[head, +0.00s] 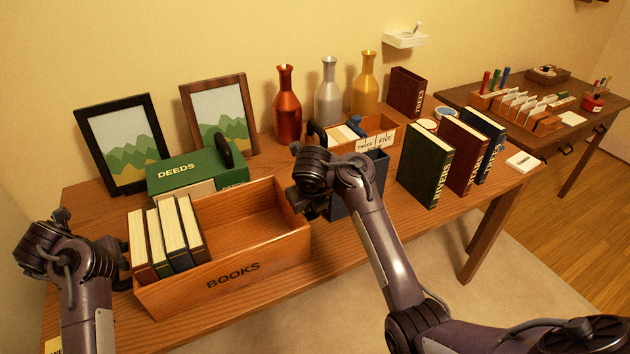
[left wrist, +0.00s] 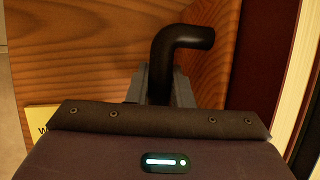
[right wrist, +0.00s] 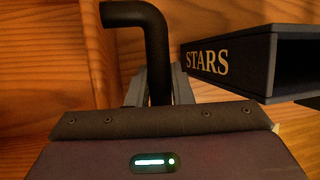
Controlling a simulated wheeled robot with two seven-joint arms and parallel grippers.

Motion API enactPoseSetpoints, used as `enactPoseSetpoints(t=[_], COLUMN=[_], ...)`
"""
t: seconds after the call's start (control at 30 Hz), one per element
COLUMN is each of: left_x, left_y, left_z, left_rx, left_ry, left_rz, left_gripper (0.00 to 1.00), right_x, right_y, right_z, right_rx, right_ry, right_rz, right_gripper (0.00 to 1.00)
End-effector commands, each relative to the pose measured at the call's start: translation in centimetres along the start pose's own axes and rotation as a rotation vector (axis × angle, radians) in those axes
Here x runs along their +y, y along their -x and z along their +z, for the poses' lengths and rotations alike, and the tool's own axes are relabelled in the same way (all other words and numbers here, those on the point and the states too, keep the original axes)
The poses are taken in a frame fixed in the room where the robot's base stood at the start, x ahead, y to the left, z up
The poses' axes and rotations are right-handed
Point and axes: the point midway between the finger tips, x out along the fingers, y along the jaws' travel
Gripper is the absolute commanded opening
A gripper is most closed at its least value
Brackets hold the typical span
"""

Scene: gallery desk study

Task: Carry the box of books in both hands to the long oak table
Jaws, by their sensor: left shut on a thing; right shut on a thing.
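The open wooden box marked BOOKS (head: 236,272) is at the near left of the long wooden table (head: 350,248). Several upright books (head: 166,235) stand in its left part; its right part is empty. My left gripper (head: 118,278) is at the box's left end; the left wrist view shows its fingers shut on a black bent handle (left wrist: 178,42). My right gripper (head: 306,205) is at the right end; the right wrist view shows its fingers shut on another black handle (right wrist: 140,15). In the head view my arms hide both handles. I cannot tell whether the box's underside touches the table.
A green DEEDS box (head: 185,172) stands close behind the box. A dark blue open holder marked STARS (right wrist: 228,56) is close to my right gripper. Three bottles (head: 328,95), framed pictures and upright books (head: 426,165) stand on the table. A darker desk (head: 545,145) is at right.

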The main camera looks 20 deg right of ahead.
Motion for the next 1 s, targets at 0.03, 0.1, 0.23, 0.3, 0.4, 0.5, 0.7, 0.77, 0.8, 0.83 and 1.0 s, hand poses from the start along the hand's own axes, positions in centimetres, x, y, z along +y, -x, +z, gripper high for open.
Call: enactPoseSetpoints(t=[0.03,0.1,0.23,0.3,0.4,0.5,0.7,0.77,0.8,0.83,1.0], left_x=[0.0,0.0,0.0,0.0,0.0,0.1,0.2,0.3,0.3,0.2,0.2], left_y=[-0.3,-0.1,-0.2,-0.2,-0.2,-0.1,2.1,3.3,4.3,5.0,8.9], left_z=[0.0,0.0,-0.1,-0.1,-0.1,-0.1,0.1,0.1,0.1,0.1,0.1], left_rx=[-0.006,-0.002,-0.001,-0.001,0.000,-0.001,-0.005,-0.007,-0.007,-0.007,-0.007], left_ry=[-0.002,0.000,0.000,0.000,0.000,0.000,-0.002,-0.003,-0.003,-0.004,-0.003], left_rz=[-0.001,0.000,0.000,0.000,0.000,0.000,0.005,0.006,0.007,0.006,0.004], left_gripper=[0.00,0.27,0.41,0.41,0.41,0.41,0.41,0.41,0.41,0.41,0.41], right_x=[0.1,0.1,0.1,0.1,0.1,0.1,0.0,0.0,0.0,0.0,0.0], right_y=[-0.3,-0.2,-0.2,-0.2,-0.2,-0.2,-0.2,-0.2,-0.2,-0.2,-0.2], right_z=[-0.1,-0.1,-0.1,-0.1,-0.1,-0.1,-0.1,-0.1,-0.1,-0.1,-0.1], right_rx=[-0.004,0.001,0.001,0.000,0.000,0.000,0.000,0.000,0.000,0.000,0.000], right_ry=[-0.001,0.000,0.000,0.000,0.000,0.000,0.000,0.000,0.000,0.000,0.000], right_rz=[0.000,0.000,0.000,0.000,0.000,0.000,0.000,0.000,0.000,0.000,0.000], right_gripper=[0.00,0.28,0.41,0.41,0.41,0.41,0.41,0.41,0.41,0.41,0.41])
